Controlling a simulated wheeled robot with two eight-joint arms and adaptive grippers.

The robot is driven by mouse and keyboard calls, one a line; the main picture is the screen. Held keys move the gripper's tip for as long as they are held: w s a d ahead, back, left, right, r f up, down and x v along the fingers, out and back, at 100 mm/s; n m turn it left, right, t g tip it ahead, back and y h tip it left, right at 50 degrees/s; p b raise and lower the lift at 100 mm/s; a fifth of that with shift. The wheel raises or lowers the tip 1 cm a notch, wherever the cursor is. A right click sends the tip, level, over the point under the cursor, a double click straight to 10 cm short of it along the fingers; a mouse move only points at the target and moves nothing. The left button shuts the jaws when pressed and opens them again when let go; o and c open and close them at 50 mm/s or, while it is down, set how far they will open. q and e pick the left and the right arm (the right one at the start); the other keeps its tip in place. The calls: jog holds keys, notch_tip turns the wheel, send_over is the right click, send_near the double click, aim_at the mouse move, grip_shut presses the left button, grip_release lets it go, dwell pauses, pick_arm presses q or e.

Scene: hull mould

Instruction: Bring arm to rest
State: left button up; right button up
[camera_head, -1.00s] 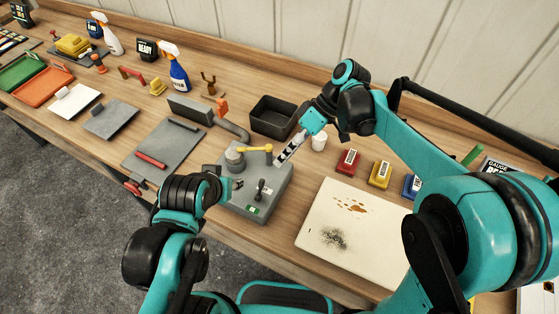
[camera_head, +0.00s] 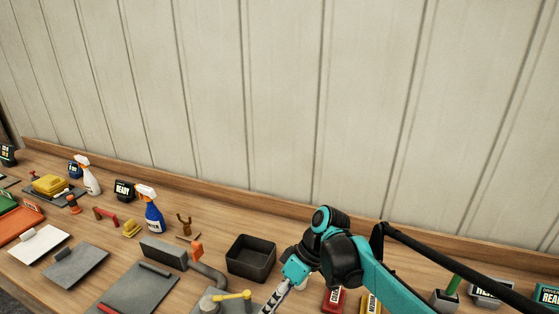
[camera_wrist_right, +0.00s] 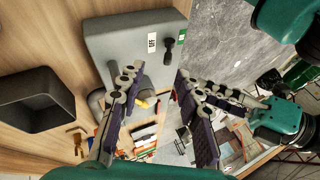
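My right arm (camera_head: 380,285) reaches in from the lower right in the head view. The machine (camera_wrist_right: 120,45) lies beyond the fingers there, with an OFF label and a dark lever. My left arm (camera_wrist_right: 278,122) shows at the right of the wrist view; whether its gripper is open is unclear. The left arm is outside the head view.
A black open bin (camera_head: 251,258) stands close left of the right gripper. A red block (camera_head: 334,299) and a yellow block (camera_head: 370,303) sit beneath the right arm. Spray bottles (camera_head: 149,210) and trays stand to the left. A panelled wall (camera_head: 280,100) rises behind the bench.

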pick_arm(q)
notch_tip(320, 180, down, 4)
jog(key=b, duration=0.3)
jog(key=shift+s+r, duration=0.1)
jog(key=shift+r, duration=0.05)
pick_arm(e)
jog(key=s+d+f+m+t+h, duration=0.2)
jog(key=s+d+m+t+h, duration=0.1)
jog(key=d, duration=0.7)
jog(key=s+d+f+m+t+h, duration=0.3)
jog(key=s+d+m+t, duration=0.2)
jog(key=d+m, duration=0.3)
jog(key=shift+s+d+f+t, duration=0.25)
jog(key=shift+d+f+t, duration=0.1)
jog(key=shift+d+t, duration=0.6)
pick_arm(q)
jog(key=shift+c, duration=0.3)
